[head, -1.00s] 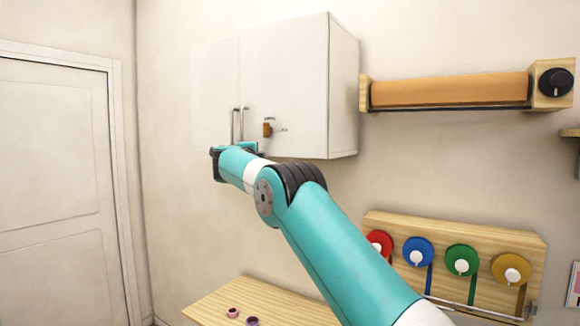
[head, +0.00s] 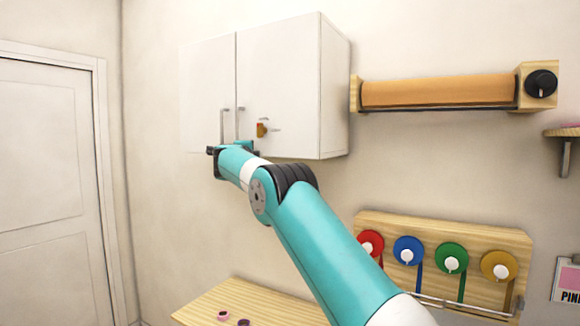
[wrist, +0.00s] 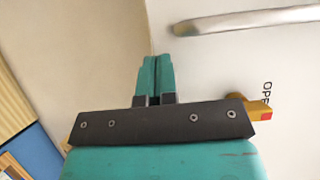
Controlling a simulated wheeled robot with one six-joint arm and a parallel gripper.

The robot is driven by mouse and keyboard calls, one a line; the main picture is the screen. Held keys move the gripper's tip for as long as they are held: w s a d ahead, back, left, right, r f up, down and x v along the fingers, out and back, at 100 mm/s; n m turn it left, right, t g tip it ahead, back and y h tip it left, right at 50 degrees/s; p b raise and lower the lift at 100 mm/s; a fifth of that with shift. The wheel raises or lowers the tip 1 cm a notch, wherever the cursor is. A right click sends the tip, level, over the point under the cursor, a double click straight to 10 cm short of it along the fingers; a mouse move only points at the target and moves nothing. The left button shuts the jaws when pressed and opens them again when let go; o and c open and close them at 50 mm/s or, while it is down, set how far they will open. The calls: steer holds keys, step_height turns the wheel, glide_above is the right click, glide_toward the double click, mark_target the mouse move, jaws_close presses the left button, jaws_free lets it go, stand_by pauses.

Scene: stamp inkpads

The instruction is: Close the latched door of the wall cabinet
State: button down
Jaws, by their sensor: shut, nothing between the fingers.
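The white wall cabinet (head: 335,90) has two doors. The right door (head: 285,75) carries a bar handle (head: 240,122) and an amber latch (head: 262,130). In the wrist view the latch (wrist: 252,108) has a reddish tip, beside partly hidden "OPE" lettering. The right door looks nearly flush with the left door (head: 205,80); I cannot tell whether it is fully closed. My gripper (head: 242,145) is at the door's lower part, below the handles. Its teal fingers (wrist: 155,62) are shut and empty, against or just in front of the white door; contact is unclear.
A wooden roll holder (head: 440,92) hangs right of the cabinet. Below it is a board of coloured discs (head: 440,225). A wooden surface (head: 265,305) with small pink and dark items lies below. A door (head: 45,180) stands at the left.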

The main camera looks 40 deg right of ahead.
steer(key=s+a+f+n+y+b, duration=0.2)
steer(key=a+n+y+b, duration=0.15)
steer(key=a, duration=0.75)
steer(key=s+a+f+n+y+b, duration=0.25)
steer(key=a+n+b, duration=0.25)
steer(key=a, duration=0.6)
steer(key=s+a+f+n+g+y, duration=0.3)
steer(key=s+a+f+n+y, duration=0.4)
steer(key=s+a+f+n, duration=0.35)
steer(key=s+a+f+n+g+y, duration=0.1)
steer(key=s+a+f+n+g, duration=0.2)
steer(key=s, duration=0.9)
steer(key=s+a+f+n+g+y, duration=0.1)
steer(key=s+a+f+n+g, duration=0.2)
steer(key=s, duration=1)
steer(key=s+a+f+n+g+y, duration=0.2)
steer(key=s+f+n, duration=0.6)
steer(key=s, duration=0.4)
steer(key=shift+s+a+n+g, duration=0.4)
steer(key=shift+a+n+g, duration=0.35)
steer(key=shift+a, duration=0.5)
